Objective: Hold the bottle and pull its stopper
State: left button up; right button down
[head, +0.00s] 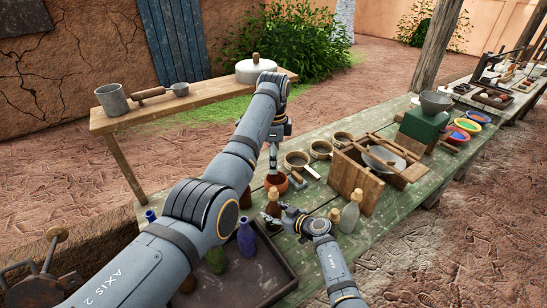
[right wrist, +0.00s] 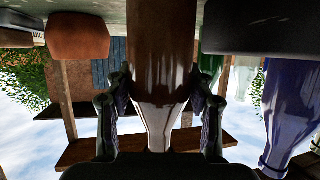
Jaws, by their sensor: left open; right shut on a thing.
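A brown glass bottle (right wrist: 162,45) fills the middle of the right wrist view, which shows the scene upside down. My right gripper (right wrist: 158,108) is shut on it, one finger on each side near the shoulder. The neck points toward the gripper's palm. In the head view, the bottle (head: 273,203) stands at the tip of my right gripper (head: 284,212), and its top looks brown. The stopper is too small to make out clearly. My left gripper (head: 273,164) is open and points down above a terracotta pot (head: 277,182), behind the bottle.
A dark tray (head: 262,268) holds a blue bottle (head: 246,238) and a green bottle (head: 217,260). Two pale stoppered bottles (head: 350,213) stand right of my right gripper.

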aim_at(273, 189)
pick_arm(q)
notch_tip(273, 189, down, 11)
jog(key=shift+f, duration=0.2)
grip_shut()
dwell(0.4)
jog(key=shift+r, duration=0.2)
dwell(0.3)
jog(key=shift+r, duration=0.95)
jog(key=shift+r, duration=0.1)
